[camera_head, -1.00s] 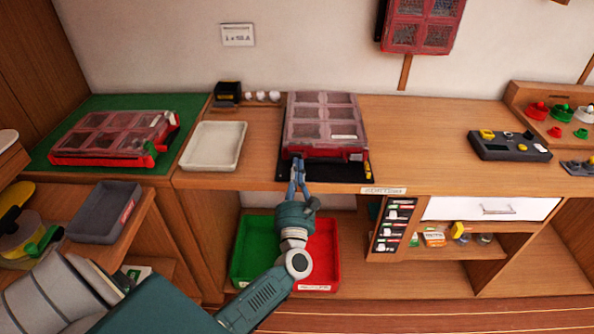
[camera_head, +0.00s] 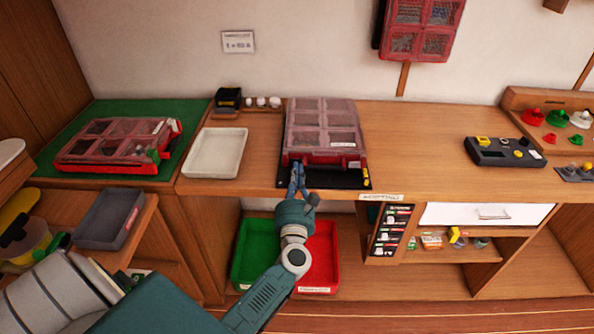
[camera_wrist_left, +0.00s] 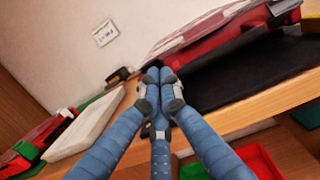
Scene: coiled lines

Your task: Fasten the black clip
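A red case (camera_head: 322,141) with a clear compartmented lid lies on a black mat (camera_head: 345,181) at the front of the bench. Its lid looks down. My left gripper (camera_head: 297,168) is at the case's front left corner, over the mat's front edge. The red case (camera_wrist_left: 215,35) is just beyond and to the right there. I cannot make out the black clip; the fingers may hide it. Contact with the case cannot be told. My right gripper is not in view.
A white tray (camera_head: 215,152) stands left of the mat. Another red case (camera_head: 120,147) lies on a green mat (camera_head: 60,148) further left. Green (camera_head: 254,250) and red (camera_head: 318,258) bins sit below the bench. The bench right of the black mat is clear up to a dark control box (camera_head: 503,152).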

